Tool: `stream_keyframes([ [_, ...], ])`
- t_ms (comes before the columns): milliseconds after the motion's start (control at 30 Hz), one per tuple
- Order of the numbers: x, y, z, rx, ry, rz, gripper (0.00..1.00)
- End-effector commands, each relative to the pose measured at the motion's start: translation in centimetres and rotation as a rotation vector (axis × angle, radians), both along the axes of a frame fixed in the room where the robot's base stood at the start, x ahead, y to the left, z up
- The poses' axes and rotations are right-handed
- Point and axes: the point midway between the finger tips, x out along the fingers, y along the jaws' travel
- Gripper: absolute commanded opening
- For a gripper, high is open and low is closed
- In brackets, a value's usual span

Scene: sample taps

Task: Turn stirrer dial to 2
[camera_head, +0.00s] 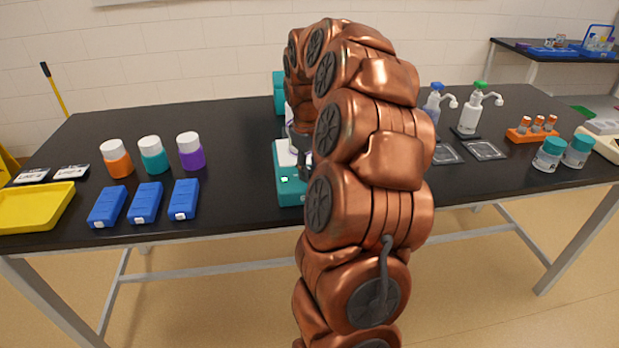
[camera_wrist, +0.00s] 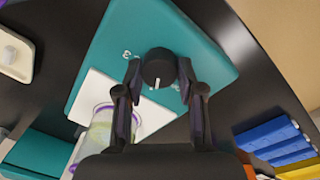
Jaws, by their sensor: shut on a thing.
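The stirrer (camera_head: 287,182) is a teal device with a white top plate, standing near the table's front edge and partly hidden behind my arm in the head view. In the wrist view its teal front face (camera_wrist: 205,35) carries a round black dial (camera_wrist: 160,69) with a white pointer mark. The mark points toward the bottom of the wrist picture. My gripper (camera_wrist: 160,75) has one finger on each side of the dial and is shut on it. A clear beaker (camera_wrist: 108,125) with greenish contents stands on the white plate (camera_wrist: 88,97).
Blue boxes (camera_head: 146,203) and bottles with orange, teal and purple bodies stand left of the stirrer. A yellow tray (camera_head: 36,207) lies at the far left. Pump bottles (camera_head: 469,116) and an orange rack (camera_head: 532,134) stand on the right.

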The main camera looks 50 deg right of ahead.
Motion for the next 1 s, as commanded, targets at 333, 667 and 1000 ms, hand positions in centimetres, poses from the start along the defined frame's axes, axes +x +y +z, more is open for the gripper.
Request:
stream_keyframes([
  [333, 0.17, -0.18, -0.36, -0.004, -0.004, -0.329, 0.03],
  [667, 0.17, -0.22, -0.29, -0.001, -0.003, -0.623, 0.03],
  [1000, 0.12, -0.19, -0.13, 0.001, 0.0, -0.824, 0.03],
])
